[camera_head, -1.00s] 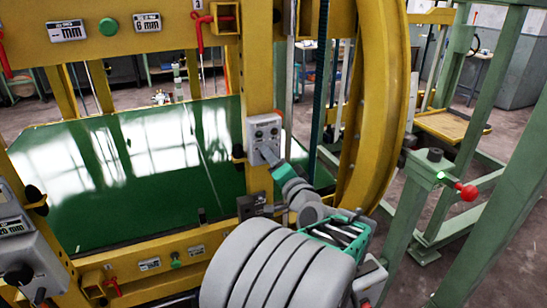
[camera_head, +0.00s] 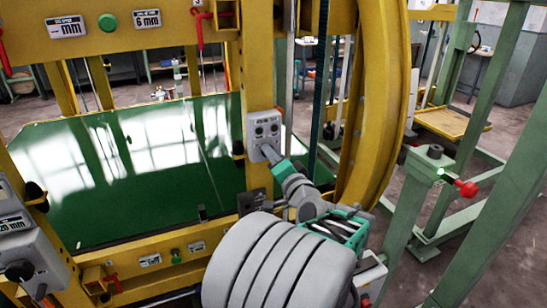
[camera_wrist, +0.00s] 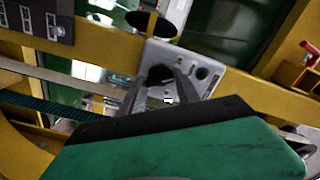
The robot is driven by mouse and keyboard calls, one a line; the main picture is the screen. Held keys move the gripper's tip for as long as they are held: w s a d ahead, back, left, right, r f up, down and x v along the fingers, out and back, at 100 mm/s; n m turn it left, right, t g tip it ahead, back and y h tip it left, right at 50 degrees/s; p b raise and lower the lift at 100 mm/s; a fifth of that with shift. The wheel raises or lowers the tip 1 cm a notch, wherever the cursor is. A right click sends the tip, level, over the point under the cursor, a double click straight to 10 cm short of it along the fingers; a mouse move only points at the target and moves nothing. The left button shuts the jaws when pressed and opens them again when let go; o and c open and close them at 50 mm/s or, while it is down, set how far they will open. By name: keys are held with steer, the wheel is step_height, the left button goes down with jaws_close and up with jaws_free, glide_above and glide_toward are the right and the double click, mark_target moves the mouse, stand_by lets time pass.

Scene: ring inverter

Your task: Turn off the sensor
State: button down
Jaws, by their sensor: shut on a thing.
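The sensor's grey control box (camera_head: 265,131) is fixed to the yellow upright post, with small dark buttons or lamps on its upper face. My gripper (camera_head: 268,152) reaches the lower part of the box. In the wrist view my gripper (camera_wrist: 158,88) has one grey finger on each side of the black knob and is shut on it. The exact contact at the fingertips is partly hidden, and the labels are too small to read.
A large yellow ring (camera_head: 378,100) stands just right of the post. A green sheet (camera_head: 120,170) lies behind and left. A green post with a red knob (camera_head: 466,188) stands at right. Another grey control box (camera_head: 35,265) is at lower left.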

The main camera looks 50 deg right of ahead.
steer(key=n+b, duration=0.2)
steer(key=b, duration=0.2)
steer(key=c, duration=0.9)
jaws_free()
steer(key=b+v, duration=0.2)
steer(key=v, duration=0.5)
steer(key=shift+s+a, duration=0.2)
steer(key=shift+s, duration=0.15)
